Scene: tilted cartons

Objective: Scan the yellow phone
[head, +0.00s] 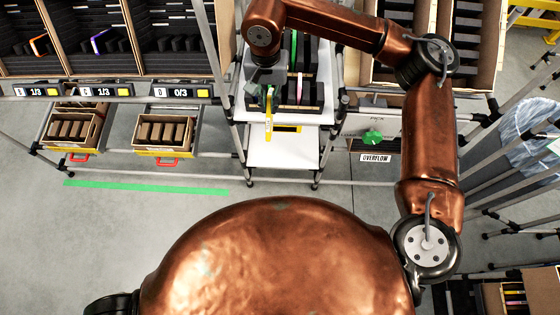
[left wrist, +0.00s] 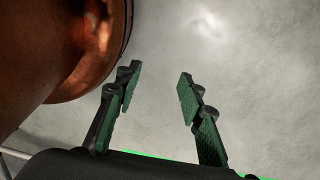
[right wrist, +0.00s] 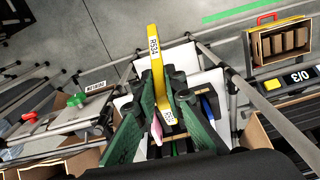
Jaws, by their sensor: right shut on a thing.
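The yellow phone (head: 268,124) hangs upright from my right gripper (head: 269,92), over the front of the white cart. In the right wrist view the phone (right wrist: 156,60) is a narrow yellow bar with white labels, held between the green finger pads of the right gripper (right wrist: 167,88). The gripper is shut on it. My left gripper (left wrist: 158,84) shows only in the left wrist view. Its fingers are wide apart with nothing between them, over grey floor. I cannot make out a scanner.
The white cart (head: 270,152) carries a black rack (head: 312,92) with a pink phone (head: 299,86) and a green phone (head: 293,48). Shelf bins (head: 165,130) stand left. A green knob (head: 372,137) sits above the overflow sign at right. The floor in front is clear.

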